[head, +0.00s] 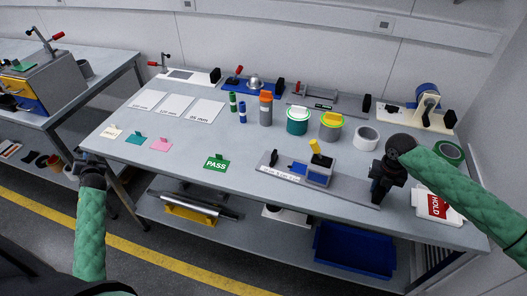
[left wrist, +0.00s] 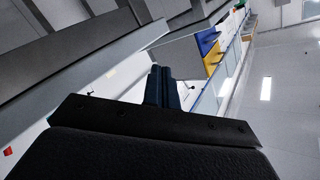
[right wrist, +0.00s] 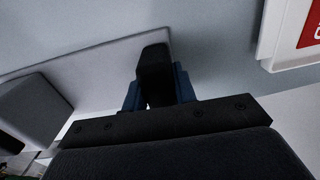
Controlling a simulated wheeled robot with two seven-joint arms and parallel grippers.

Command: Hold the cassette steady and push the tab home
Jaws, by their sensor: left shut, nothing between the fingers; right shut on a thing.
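The cassette (head: 318,174), a grey block with a blue part, sits on a long grey base plate (head: 347,190) at the front of the bench. A yellow tab (head: 314,146) stands up at its top, slightly tilted; how deep it sits I cannot tell. My right gripper (head: 379,196) is at the plate's right end, shut on a black block (right wrist: 154,72) that rises between its blue fingers. A dark grey block, perhaps the cassette's side, shows left in the right wrist view (right wrist: 38,112). My left gripper (head: 91,172) is shut and empty, off the bench's front left; its closed fingers show in the left wrist view (left wrist: 163,86).
A black upright (head: 274,158) stands at the plate's left end. A green PASS sign (head: 216,163) lies left, a red HOLD tray (head: 436,206) right. Jars (head: 297,121), a white roll (head: 367,138) and fixtures stand behind.

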